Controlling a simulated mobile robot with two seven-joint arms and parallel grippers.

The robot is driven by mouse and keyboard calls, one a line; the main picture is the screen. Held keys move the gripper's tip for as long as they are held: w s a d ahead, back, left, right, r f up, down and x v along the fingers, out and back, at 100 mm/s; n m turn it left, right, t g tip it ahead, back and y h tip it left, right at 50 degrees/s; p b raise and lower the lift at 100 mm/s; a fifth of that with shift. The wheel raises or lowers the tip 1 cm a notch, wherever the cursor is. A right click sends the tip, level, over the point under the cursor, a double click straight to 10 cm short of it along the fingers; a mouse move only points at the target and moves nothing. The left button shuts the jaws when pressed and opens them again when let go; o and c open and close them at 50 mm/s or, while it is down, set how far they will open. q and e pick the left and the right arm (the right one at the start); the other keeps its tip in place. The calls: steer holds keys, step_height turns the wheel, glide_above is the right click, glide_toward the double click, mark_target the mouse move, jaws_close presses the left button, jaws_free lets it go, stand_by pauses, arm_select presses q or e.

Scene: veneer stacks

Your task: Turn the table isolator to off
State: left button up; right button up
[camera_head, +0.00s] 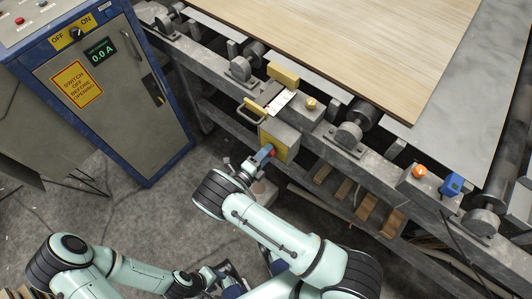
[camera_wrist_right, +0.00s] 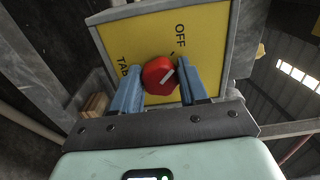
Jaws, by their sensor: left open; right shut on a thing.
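The table isolator is a yellow-faced box (camera_head: 283,137) on the side of the roller table. Its red knob (camera_wrist_right: 159,76) sits between the blue fingers of my right gripper (camera_wrist_right: 155,83), which is shut on it. In the head view my right gripper (camera_head: 264,156) reaches the box from below left. My left gripper (camera_head: 229,273) is open, low in the picture, away from the isolator and partly hidden.
A blue and grey cabinet (camera_head: 125,90) with an OFF/ON switch (camera_head: 76,33) and a display reading 0.0 A stands at the left. A veneer sheet (camera_head: 350,40) lies on the table. An orange button (camera_head: 420,171) is further right on the frame. Bare floor lies between cabinet and table.

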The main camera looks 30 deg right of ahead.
steer(key=o, duration=1.1)
steer(key=shift+c, duration=0.2)
steer(key=v, duration=1.3)
steer(key=shift+a+b, duration=0.25)
steer(key=shift+b, duration=0.1)
steer(key=shift+s+f, duration=0.1)
steer(key=shift+s, duration=0.05)
